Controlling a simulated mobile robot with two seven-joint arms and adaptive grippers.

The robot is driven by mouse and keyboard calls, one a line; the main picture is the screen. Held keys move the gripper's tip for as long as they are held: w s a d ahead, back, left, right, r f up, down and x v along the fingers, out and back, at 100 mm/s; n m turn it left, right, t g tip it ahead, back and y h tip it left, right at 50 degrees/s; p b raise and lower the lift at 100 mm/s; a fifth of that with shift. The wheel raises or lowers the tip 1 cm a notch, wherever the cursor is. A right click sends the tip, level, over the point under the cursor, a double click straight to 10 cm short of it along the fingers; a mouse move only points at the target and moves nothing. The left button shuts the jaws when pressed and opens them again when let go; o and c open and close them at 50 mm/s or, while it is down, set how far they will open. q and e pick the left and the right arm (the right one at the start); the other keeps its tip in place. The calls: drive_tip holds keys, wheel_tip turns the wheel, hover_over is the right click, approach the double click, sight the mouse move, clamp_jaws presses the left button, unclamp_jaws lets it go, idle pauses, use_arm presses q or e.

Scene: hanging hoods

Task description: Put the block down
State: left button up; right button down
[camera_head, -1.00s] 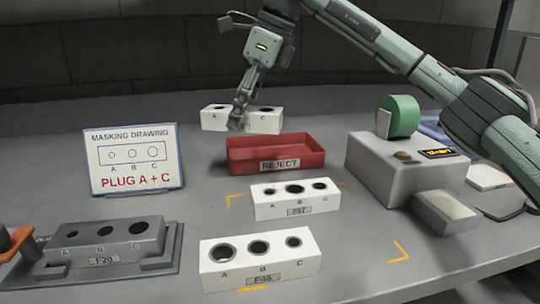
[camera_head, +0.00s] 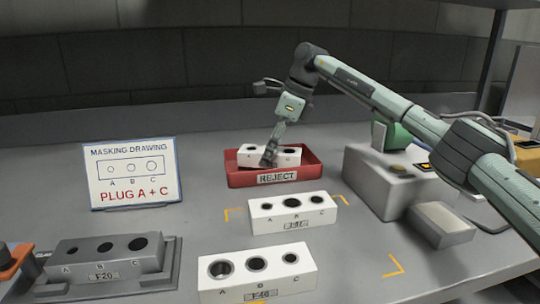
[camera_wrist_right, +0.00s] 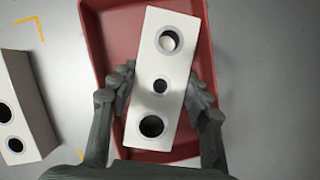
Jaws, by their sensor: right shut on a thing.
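A white block (camera_head: 290,154) with a row of round holes is in or just over the red REJECT tray (camera_head: 275,178). My right gripper (camera_head: 270,160) is shut on the block from above, around its middle. In the right wrist view the fingers press on both long sides of the block (camera_wrist_right: 162,98), which lies lengthwise over the red tray (camera_wrist_right: 97,60). Whether the block touches the tray floor cannot be told. Something pale shows inside one end hole of the block. My left gripper is out of view.
Two white blocks, a nearer one (camera_head: 258,285) and a farther one (camera_head: 293,213), stand in front of the tray. A grey block (camera_head: 110,258) sits in a fixture at left. A sign (camera_head: 131,174) stands behind it. A grey box (camera_head: 385,181) is at right.

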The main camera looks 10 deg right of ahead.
drive_tip(key=shift+f, duration=0.5)
drive_tip(key=shift+f, duration=0.1)
drive_tip(key=c, duration=0.7)
unclamp_jaws()
drive_tip(key=shift+f, duration=0.1)
drive_tip(key=v, duration=1.2)
drive_tip(key=shift+s+d, duration=0.1)
